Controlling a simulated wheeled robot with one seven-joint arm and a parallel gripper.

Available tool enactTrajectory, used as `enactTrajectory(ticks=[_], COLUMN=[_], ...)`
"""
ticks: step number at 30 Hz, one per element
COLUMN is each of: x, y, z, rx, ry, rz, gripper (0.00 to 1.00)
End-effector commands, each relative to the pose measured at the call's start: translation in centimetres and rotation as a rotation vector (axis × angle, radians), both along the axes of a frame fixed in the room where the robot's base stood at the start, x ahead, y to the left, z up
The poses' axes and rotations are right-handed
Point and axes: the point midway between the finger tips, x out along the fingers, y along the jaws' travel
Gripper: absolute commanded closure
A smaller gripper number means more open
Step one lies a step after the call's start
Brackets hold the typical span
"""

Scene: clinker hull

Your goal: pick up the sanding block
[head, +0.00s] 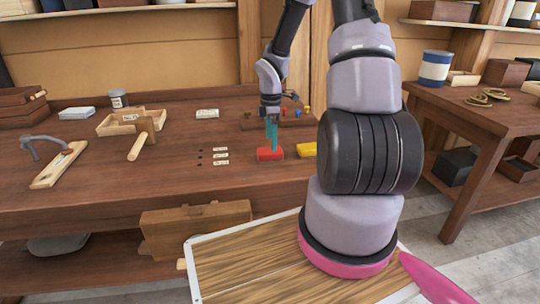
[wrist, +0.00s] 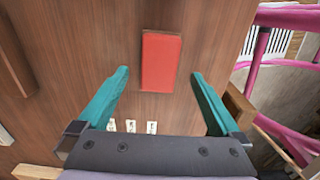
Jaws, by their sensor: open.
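A red block (head: 270,154), which looks like the sanding block, lies flat on the brown wooden workbench (head: 200,185) near its front. In the wrist view the red block (wrist: 161,62) shows lengthwise between the two teal fingers, with a gap on each side. My gripper (head: 272,147) points down just over the red block in the head view. Its fingers are spread and empty, and they show in the wrist view as well (wrist: 160,73). The exact height of the fingertips over the block is hard to tell.
A yellow block (head: 307,150) lies close to the right of the red one. Small labelled pieces (head: 220,156) lie to its left. A mallet (head: 142,138), an open wooden tray (head: 115,124) and a clamp-like tool (head: 60,163) are farther left. A rack (head: 290,120) stands behind.

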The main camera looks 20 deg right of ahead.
Motion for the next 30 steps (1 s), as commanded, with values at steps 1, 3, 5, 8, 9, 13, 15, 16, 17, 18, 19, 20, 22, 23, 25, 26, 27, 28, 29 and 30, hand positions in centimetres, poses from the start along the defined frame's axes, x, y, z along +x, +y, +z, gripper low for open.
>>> enactTrajectory(ticks=[1, 3, 5, 8, 9, 13, 15, 16, 17, 18, 19, 20, 22, 23, 25, 26, 27, 28, 29, 30], x=[0.0, 0.0, 0.0, 0.1, 0.2, 0.2, 0.2, 0.2, 0.2, 0.2, 0.2, 0.2, 0.2, 0.2, 0.2, 0.2, 0.2, 0.2, 0.3, 0.3], y=[0.0, 0.1, 0.2, 0.3, 0.4, 0.3, 0.3, 0.3, 0.3, 0.3, 0.3, 0.3, 0.3, 0.3, 0.3, 0.3, 0.3, 0.3, 0.3, 0.3], z=[-0.3, -0.8, -1.6, -3.2, -3.8, -5.2, -5.5, -5.6, -5.6, -5.6, -5.5, -5.5, -5.5, -5.5, -5.5, -5.5, -5.5, -5.5, -5.5, -5.5], rx=[0.000, 0.000, 0.001, 0.001, 0.001, 0.000, -0.001, -0.001, -0.001, -0.001, -0.001, -0.001, -0.001, -0.001, 0.000, 0.000, 0.000, 0.000, 0.000, 0.000], ry=[0.001, 0.001, 0.003, 0.004, 0.003, 0.000, 0.000, 0.000, 0.000, -0.001, -0.001, -0.001, -0.001, -0.001, -0.001, -0.001, -0.001, -0.001, -0.001, -0.001], rz=[0.000, 0.001, 0.001, 0.000, 0.002, 0.001, 0.000, -0.001, -0.001, -0.001, -0.001, -0.001, -0.002, -0.001, -0.002, -0.002, -0.002, -0.002, -0.001, -0.002], gripper=[0.00, 0.00, 0.00, 0.00, 0.00, 0.00, 0.00, 0.00, 0.00, 0.00, 0.00, 0.00, 0.08, 0.19, 0.46, 0.57, 0.73, 0.84, 0.85, 0.85])
